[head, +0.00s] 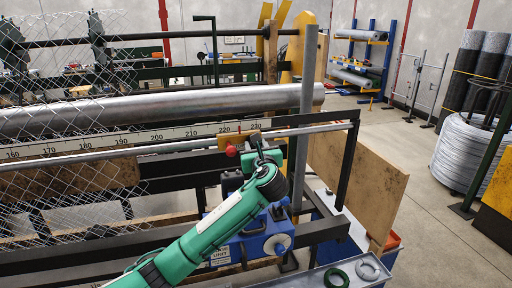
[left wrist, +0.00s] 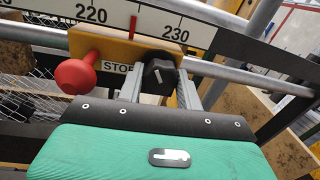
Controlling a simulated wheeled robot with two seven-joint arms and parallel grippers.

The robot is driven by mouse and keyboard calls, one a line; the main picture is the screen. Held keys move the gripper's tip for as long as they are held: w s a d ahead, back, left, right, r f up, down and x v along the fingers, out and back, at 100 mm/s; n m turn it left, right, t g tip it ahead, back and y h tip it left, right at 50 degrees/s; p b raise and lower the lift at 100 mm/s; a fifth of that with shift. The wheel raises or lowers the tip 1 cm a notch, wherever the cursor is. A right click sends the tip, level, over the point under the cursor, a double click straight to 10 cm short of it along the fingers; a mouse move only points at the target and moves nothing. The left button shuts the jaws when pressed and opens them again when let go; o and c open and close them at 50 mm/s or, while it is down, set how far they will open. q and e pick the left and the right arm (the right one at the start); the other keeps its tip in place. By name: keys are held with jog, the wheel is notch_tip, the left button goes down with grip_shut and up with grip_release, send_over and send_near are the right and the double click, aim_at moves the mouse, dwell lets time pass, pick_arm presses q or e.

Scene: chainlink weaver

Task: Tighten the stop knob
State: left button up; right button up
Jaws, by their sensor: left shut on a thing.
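The black stop knob (left wrist: 158,75) sits on the front of a yellow stop block (left wrist: 112,46) labelled "STOP". My left gripper (left wrist: 160,88) is shut on the knob, with one grey finger on each side of it. In the head view the left arm comes up from the bottom, and the left gripper (head: 262,152) is at the yellow stop block (head: 233,138); the arm hides most of the knob there. A red ball handle (left wrist: 75,75) sticks out of the block left of the knob. My right gripper is in neither view.
A white ruler (head: 150,139) runs along the rail behind the block; a red mark (left wrist: 133,22) lies between 220 and 230. A steel rod (left wrist: 225,72) passes at the block. Chain-link mesh (head: 40,75) hangs left. A blue box (head: 262,240) stands below the arm.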

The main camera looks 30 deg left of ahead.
pick_arm(q)
jog(key=o, duration=1)
jog(key=shift+c, duration=0.2)
jog(key=shift+d, duration=0.1)
jog(key=b+v, duration=0.6)
jog(key=v, duration=0.7)
jog(key=shift+s+d, duration=0.25)
jog(key=shift+s, duration=0.05)
jog(key=shift+f, duration=0.1)
